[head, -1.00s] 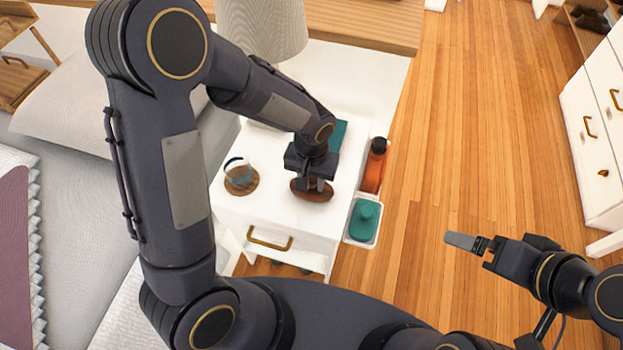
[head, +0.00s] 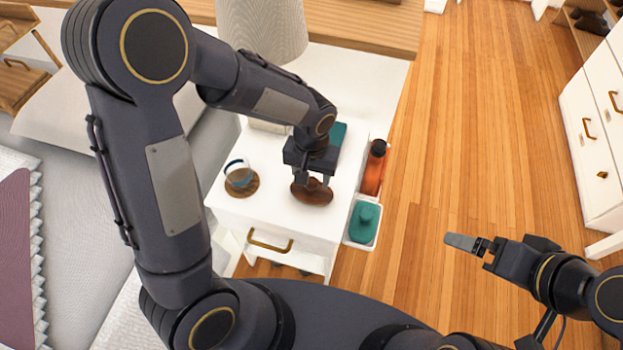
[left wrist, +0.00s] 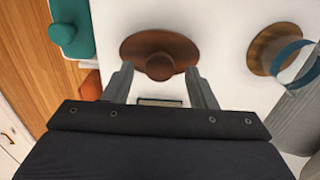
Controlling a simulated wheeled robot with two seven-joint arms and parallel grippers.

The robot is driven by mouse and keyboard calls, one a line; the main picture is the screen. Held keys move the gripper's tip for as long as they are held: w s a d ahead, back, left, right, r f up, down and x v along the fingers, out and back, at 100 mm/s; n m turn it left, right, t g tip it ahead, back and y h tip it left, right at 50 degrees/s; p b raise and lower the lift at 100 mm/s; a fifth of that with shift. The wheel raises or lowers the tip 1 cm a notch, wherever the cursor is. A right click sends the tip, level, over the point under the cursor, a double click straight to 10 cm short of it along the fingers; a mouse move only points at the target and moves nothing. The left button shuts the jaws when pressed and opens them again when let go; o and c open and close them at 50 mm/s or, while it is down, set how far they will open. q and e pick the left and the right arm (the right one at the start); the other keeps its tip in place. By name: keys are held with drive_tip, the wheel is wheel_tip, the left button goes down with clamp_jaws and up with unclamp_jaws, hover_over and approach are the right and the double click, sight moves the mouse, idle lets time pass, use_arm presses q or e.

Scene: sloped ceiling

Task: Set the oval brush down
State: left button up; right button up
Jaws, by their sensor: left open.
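The oval brush (head: 313,194), a dark brown oval with a round knob on top, lies flat on the white nightstand top (head: 270,208). It also shows in the left wrist view (left wrist: 185,48). My left gripper (head: 313,182) is open just above the brush. In the left wrist view its fingers (left wrist: 162,84) are spread, with the knob between and just beyond the tips, and no finger visibly grips it. My right gripper (head: 465,243) is held out over the floor at the right, away from the brush; its jaw gap is not clear.
A glass (head: 238,172) on a round wooden coaster (head: 243,190) stands left of the brush. A teal item (head: 338,133) lies behind my gripper. An orange bottle (head: 373,175) and a teal knobbed object (head: 363,222) sit in side trays at the right edge. A lamp (head: 262,28) stands behind.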

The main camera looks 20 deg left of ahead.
sight(311, 182)
use_arm(q)
wheel_tip(311, 182, up, 9)
drive_tip(key=p, duration=0.1)
drive_tip(key=s+a+r+n+t+h, duration=0.1)
drive_tip(key=s+a+r, duration=0.3)
drive_tip(key=s, duration=0.4)
drive_tip(key=s+a+r+n+t+h, duration=0.1)
drive_tip(key=s+a+r+t+h, duration=0.1)
drive_tip(key=s, duration=0.6)
drive_tip(key=a+r+t, duration=0.1)
drive_tip(key=a+t, duration=0.1)
drive_tip(key=a, duration=0.1)
drive_tip(key=shift+s+r+t+h, duration=0.2)
drive_tip(key=shift+r+t+h, duration=0.1)
drive_tip(key=shift+r+h, duration=0.1)
drive_tip(key=shift+a, duration=0.1)
